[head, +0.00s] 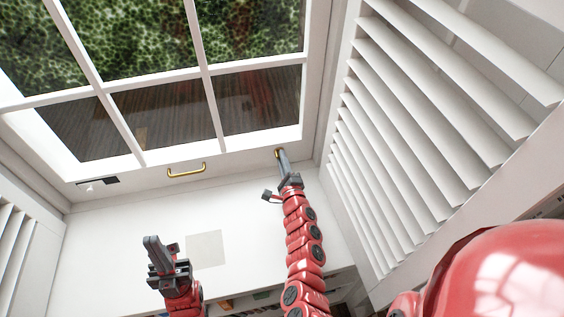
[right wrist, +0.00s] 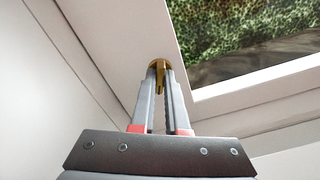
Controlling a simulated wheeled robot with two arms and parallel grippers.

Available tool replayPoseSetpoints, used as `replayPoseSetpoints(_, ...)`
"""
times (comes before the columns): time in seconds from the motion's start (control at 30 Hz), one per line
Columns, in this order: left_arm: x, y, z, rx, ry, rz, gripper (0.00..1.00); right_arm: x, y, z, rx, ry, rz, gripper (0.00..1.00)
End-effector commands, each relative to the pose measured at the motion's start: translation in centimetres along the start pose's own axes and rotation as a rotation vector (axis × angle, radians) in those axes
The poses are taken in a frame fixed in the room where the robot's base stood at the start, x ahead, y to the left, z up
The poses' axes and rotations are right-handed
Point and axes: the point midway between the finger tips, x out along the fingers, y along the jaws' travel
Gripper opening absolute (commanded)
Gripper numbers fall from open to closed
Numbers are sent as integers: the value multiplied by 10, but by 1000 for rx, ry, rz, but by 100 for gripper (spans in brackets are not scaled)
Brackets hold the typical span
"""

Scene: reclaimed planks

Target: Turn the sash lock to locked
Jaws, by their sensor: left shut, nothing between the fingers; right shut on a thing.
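The sash lock is a small brass piece on the bottom rail of the white window sash. In the head view the brass (head: 279,153) shows just past the tips of my right gripper (head: 281,157). In the right wrist view the lock's round brass base and lever (right wrist: 159,66) sit between the fingertips of my right gripper (right wrist: 160,72), which is shut on it. The fingers hide part of the lever, so its exact angle is hard to tell. My left gripper (head: 152,241) is shut and empty, low and to the left, away from the window.
A brass handle (head: 186,170) is on the bottom rail, left of the lock. A small dark and white fitting (head: 98,183) is further left. White louvred shutters (head: 420,130) stand close to the right of my right arm. The wall below the window is mostly clear.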

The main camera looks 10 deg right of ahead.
Motion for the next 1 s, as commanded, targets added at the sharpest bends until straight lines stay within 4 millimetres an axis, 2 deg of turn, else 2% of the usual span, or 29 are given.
replayPoseSetpoints(1.0,3,0,0,0,0,0,0,0,0,1,934,-1,3,0)
